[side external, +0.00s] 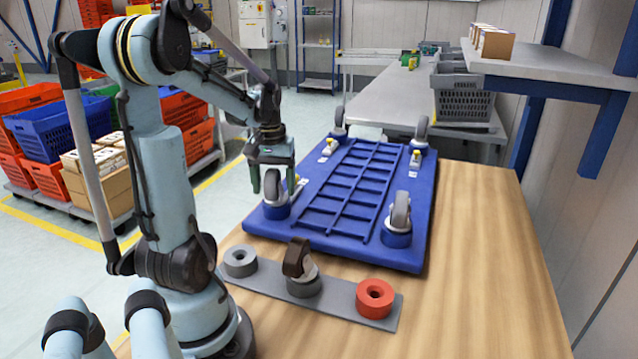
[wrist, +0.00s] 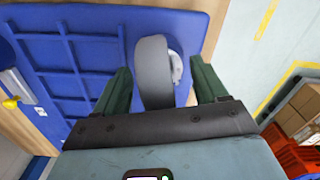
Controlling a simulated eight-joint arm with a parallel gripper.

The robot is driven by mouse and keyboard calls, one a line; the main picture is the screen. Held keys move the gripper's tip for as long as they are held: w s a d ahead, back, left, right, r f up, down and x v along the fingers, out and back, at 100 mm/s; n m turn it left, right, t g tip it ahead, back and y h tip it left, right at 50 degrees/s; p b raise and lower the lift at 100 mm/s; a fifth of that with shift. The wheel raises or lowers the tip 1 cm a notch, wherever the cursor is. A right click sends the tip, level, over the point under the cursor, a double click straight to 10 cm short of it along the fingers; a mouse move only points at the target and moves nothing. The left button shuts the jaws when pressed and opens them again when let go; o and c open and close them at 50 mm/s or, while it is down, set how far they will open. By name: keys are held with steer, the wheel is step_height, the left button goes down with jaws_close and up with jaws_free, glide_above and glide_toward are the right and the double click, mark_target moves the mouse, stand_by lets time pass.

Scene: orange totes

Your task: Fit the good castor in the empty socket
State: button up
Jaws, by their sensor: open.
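The blue dolly (side external: 350,237) lies wheels-up on the wooden table. Grey-wheeled castors stand at its near-left (side external: 274,187), near-right (side external: 401,210), back-left (side external: 339,118) and back-right (side external: 422,130) corners; no empty socket shows. My gripper (side external: 273,182) points down over the near-left castor, its open fingers on either side of the wheel. The wrist view shows this wheel (wrist: 154,72) between the fingers, with a gap at each side. A dark-wheeled castor (side external: 298,258) stands tilted in the middle holder of a grey strip (side external: 338,301). I cannot tell which castor is the good one.
The strip also bears an empty grey ring (side external: 240,261) at left and a red ring (side external: 375,296) at right. Small white and yellow latches (side external: 415,158) sit by the castors. The table (side external: 480,260) is clear at right. A shelf (side external: 560,68) overhangs the back right.

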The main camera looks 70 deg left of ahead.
step_height(320, 180, up, 12)
steer(key=shift+r, duration=0.1)
stand_by(0.5)
steer(key=w+d+f+m+t, duration=0.2)
steer(key=d+f+m, duration=0.1)
steer(key=d, duration=0.6)
steer(key=w+d+f+m+t, duration=0.2)
steer(key=d+m, duration=0.3)
steer(key=d, duration=0.4)
steer(key=w+d+f+m+t, duration=0.3)
steer(key=w+d+f+m, duration=0.1)
steer(key=d, duration=0.5)
steer(key=shift+r, duration=0.1)
